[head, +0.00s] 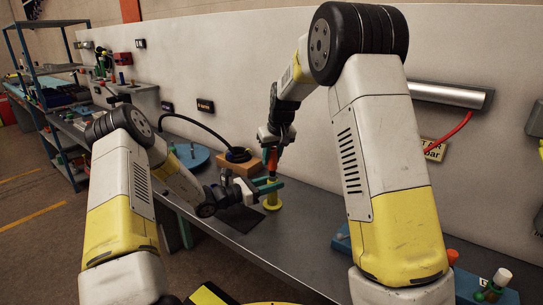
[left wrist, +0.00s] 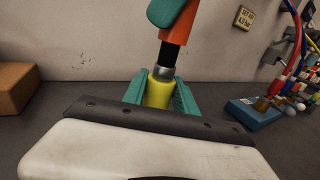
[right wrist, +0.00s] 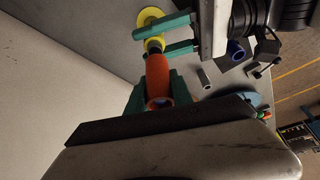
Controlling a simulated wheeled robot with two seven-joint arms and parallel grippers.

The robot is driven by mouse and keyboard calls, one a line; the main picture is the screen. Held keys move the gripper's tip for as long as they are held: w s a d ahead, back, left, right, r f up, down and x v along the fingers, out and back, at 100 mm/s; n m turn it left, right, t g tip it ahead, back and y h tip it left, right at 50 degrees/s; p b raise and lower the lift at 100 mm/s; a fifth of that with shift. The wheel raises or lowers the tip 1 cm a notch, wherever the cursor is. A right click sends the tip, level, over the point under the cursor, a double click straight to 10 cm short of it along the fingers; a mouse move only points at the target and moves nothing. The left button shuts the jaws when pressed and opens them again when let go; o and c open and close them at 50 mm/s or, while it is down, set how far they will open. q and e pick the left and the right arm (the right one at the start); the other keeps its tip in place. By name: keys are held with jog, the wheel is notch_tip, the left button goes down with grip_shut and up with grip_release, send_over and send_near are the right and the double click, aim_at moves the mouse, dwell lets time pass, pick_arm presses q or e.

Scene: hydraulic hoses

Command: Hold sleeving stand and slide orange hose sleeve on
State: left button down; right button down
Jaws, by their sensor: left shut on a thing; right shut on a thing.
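The yellow sleeving stand (head: 273,203) stands upright on the grey bench. My left gripper (head: 268,184) is shut on its upper part; in the left wrist view its green fingers clasp the yellow post (left wrist: 158,91) from both sides. Above the post are a metal collar (left wrist: 162,72) and a black section (left wrist: 169,56). The orange hose sleeve (left wrist: 182,24) surrounds the top of the black section, above the collar and apart from the yellow post. My right gripper (right wrist: 157,93) is shut on the orange sleeve (right wrist: 157,72), above my left gripper. The sleeve's near end is open.
A wooden block (head: 236,165) with a blue ring lies left of the stand, and a black hose (head: 196,122) arcs towards it. A blue round plate (head: 190,155) lies further left. A blue fittings holder (left wrist: 252,112) stands to the right. The wall is close behind.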

jog(key=shift+f, duration=1.3)
jog(key=c, duration=1.1)
grip_release()
jog(key=shift+o, duration=0.2)
jog(key=v, duration=1.2)
pick_arm(q)
jog(key=c, duration=0.9)
grip_release()
